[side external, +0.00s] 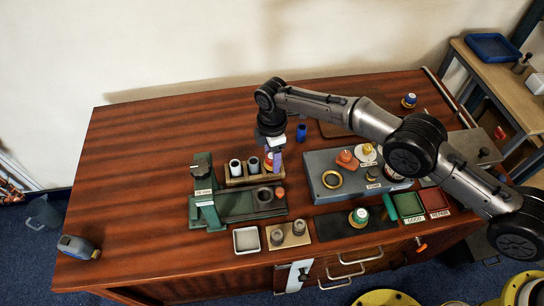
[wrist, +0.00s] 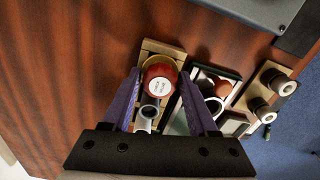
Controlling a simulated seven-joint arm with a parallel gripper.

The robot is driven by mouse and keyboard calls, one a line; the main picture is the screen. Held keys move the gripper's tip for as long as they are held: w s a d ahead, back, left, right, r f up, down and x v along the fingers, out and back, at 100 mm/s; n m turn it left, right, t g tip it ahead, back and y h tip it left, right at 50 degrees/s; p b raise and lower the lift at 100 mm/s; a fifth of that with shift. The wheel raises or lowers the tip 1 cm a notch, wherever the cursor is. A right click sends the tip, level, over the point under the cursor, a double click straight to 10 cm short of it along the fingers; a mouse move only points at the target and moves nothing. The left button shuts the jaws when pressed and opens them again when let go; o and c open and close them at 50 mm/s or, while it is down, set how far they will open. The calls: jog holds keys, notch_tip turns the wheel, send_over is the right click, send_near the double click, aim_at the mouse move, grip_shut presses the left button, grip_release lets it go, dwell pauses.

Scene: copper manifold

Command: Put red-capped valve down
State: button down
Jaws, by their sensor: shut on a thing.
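The red-capped valve (wrist: 160,80) has a round red cap with a white label and a brass-coloured edge. It sits between the two purple fingers of my gripper (wrist: 159,74), which is shut on it. In the side external view my gripper (side external: 272,162) points down at the right end of a wooden rack (side external: 238,181), and the fingers hide most of the valve. In the wrist view the valve is over the far end of the slatted rack (wrist: 151,47). I cannot tell whether its underside touches the rack. Two pale-rimmed dark sleeves (side external: 235,167) stand in the rack beside it.
A green fixture (side external: 205,196) stands close in front and left. A white tray (side external: 246,239) and a wooden block with two fittings (side external: 288,234) lie nearer the front edge. A grey plate (side external: 322,196) with capped valves is to the right. The table's left side is mostly clear.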

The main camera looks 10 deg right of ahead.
jog(key=shift+f, duration=0.3)
jog(key=shift+f, duration=0.3)
jog(key=shift+c, duration=0.9)
grip_release()
jog(key=shift+f, duration=0.1)
notch_tip(320, 180, up, 13)
